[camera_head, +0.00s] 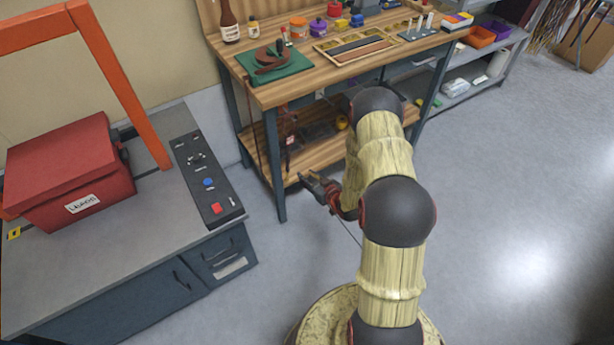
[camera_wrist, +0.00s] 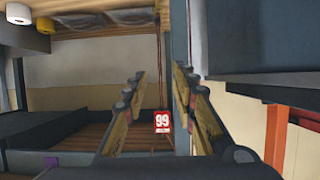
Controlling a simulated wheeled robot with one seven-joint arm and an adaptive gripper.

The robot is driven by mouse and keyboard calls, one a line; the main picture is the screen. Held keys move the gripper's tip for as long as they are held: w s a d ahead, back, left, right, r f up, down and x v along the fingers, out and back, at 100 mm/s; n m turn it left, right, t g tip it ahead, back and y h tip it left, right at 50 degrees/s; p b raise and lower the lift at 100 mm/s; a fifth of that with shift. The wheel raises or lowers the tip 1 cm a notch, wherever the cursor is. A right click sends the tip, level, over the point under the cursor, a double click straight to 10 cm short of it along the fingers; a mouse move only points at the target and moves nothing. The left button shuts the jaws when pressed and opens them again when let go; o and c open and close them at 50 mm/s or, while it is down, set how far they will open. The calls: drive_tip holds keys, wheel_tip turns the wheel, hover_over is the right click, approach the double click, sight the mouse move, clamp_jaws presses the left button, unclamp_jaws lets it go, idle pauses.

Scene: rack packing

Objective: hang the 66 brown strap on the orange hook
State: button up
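My gripper (camera_head: 314,183) is low in front of the bench's left end, pointing toward its left legs. In the wrist view my gripper (camera_wrist: 160,74) has its two fingers apart, with nothing clearly held. A thin brown strap (camera_wrist: 160,55) shows between the fingers in that view, beyond or level with the tips; I cannot tell which. A red tag (camera_wrist: 162,122) in line with it reads "99", or "66" the other way up. In the head view a dark reddish strap with a tag (camera_head: 290,140) hangs under the bench top. I cannot make out an orange hook.
The wooden workbench (camera_head: 300,92) has a lower shelf and dark legs close to my gripper. A grey cabinet (camera_head: 110,270) with a red box (camera_head: 70,170) and an orange frame (camera_head: 120,75) stands left. The floor at right is clear.

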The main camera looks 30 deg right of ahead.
drive_tip(key=v, duration=1.1)
drive_tip(key=s+f+m+g, duration=0.1)
drive_tip(key=s+f+g, duration=0.5)
drive_tip(key=s+f, duration=0.35)
drive_tip(key=s+d+r+m+g+h, duration=0.1)
drive_tip(key=s+d+r+g, duration=0.25)
drive_tip(key=s+g, duration=0.2)
drive_tip(key=s+a+r+t+p, duration=0.1)
drive_tip(key=a+r, duration=0.6)
drive_tip(key=r, duration=1)
drive_tip(key=s+a+r+n+t+p, duration=0.1)
drive_tip(key=s+a+r, duration=0.3)
drive_tip(key=r, duration=1.3)
drive_tip(key=s+a+r+t+p, duration=0.1)
drive_tip(key=s+a+r+p, duration=0.1)
drive_tip(key=a+r, duration=1)
wheel_tip(320, 180, up, 5)
drive_tip(key=shift+a+f+n+t+y+p, duration=0.1)
drive_tip(key=shift+a+n+t+y+p, duration=0.1)
drive_tip(key=shift+n+t+y+p, duration=0.3)
